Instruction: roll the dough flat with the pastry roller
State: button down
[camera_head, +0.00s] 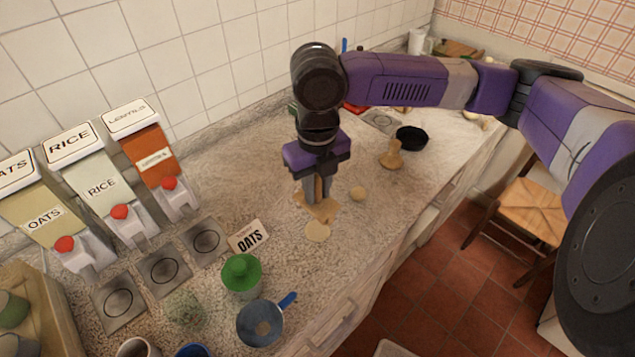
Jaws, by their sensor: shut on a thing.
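My gripper (317,198) points down at the counter, shut on a tan wooden piece, which looks like the pastry roller (326,210). Its grip is mostly hidden by the fingers. The roller sits low, at or just above the counter. A pale, roundish flat piece of dough (318,232) lies just in front of the roller, at its near edge; I cannot tell whether they touch.
A wooden tool (392,154) and a black bowl (411,138) stand farther right. Dispensers (103,185) line the left wall. The counter's front edge is close on the right.

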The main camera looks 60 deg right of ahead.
aim_at(318, 207)
jog(key=shift+f+b, duration=2.1)
jog(key=shift+f, duration=0.75)
jog(key=shift+f+b, duration=0.3)
jog(key=shift+f, duration=0.1)
